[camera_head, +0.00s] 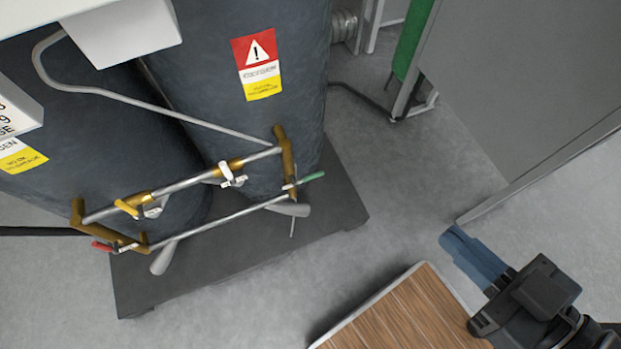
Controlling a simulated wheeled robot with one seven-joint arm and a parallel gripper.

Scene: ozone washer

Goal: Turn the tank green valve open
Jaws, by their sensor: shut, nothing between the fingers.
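The green valve handle (311,178) is at the right end of the lower metal pipe (215,219), in front of the right dark tank (265,130). It points out to the right, roughly in line with that pipe. My gripper (450,236) is at the lower right, well to the right of and below the green handle, touching nothing. Its blue fingers are together and it is empty. Nothing hides the green handle.
A yellow handle (127,208), a white handle (226,171) and a red handle (103,246) sit on the same pipework. A dark platform (345,205) carries the tanks. A wooden top (400,318) is below my gripper; a grey panel (520,80) stands right. Floor between platform and gripper is clear.

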